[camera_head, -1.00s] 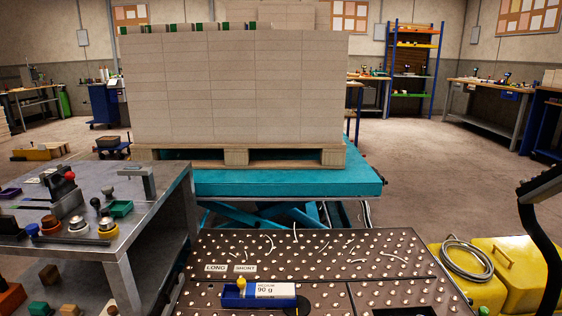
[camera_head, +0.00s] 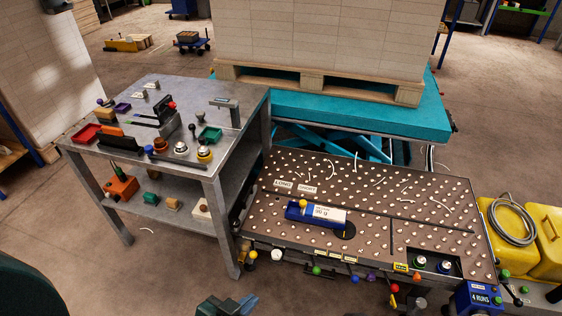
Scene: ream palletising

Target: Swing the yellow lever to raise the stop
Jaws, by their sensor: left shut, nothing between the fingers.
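A yellow-knobbed lever (camera_head: 278,254) shows at the front edge of the ball-studded table (camera_head: 462,232), toward its left end. Other coloured knobs, such as a green one (camera_head: 317,270) and a red one (camera_head: 395,288), hang along the same edge. I cannot make out the stop or its height. My left gripper (camera_head: 250,302) is at the bottom edge of the view, in front of and below the yellow knob and apart from it. It is shut and empty, and partly cut off by the frame. My right gripper is not in view.
A steel bench (camera_head: 150,95) with tools stands at the left. Behind are a teal lift table (camera_head: 435,118) and a pallet (camera_head: 310,84) of stacked reams. Yellow containers (camera_head: 496,232) stand right.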

